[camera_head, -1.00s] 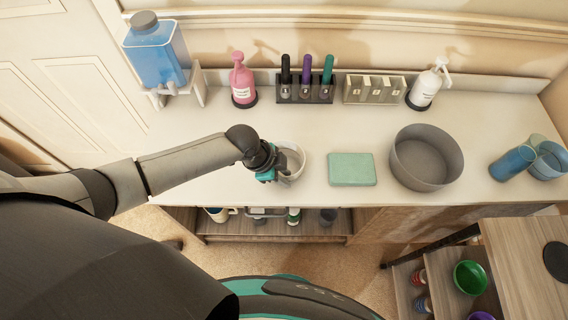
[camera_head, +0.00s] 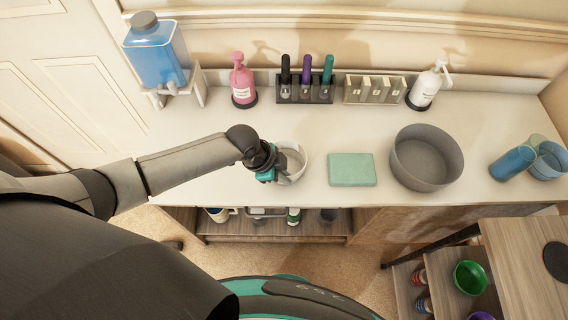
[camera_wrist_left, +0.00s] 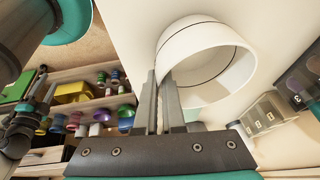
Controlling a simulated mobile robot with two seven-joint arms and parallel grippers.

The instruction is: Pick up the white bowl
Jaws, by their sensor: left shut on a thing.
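The white bowl (camera_head: 293,162) is at the left part of the white counter, near its front edge. It also shows in the left wrist view (camera_wrist_left: 207,62), where its round mouth and inner wall are visible. My left gripper (camera_head: 274,172) is at the bowl's left side in the head view. In the left wrist view its two fingers (camera_wrist_left: 161,100) are closed together on the bowl's near wall. The gripper hides part of the bowl's left side in the head view. I cannot tell whether the bowl touches the counter. My right gripper is not in view.
A green box (camera_head: 352,170) and a large grey basin (camera_head: 425,160) stand right of the bowl. The counter between is clear.

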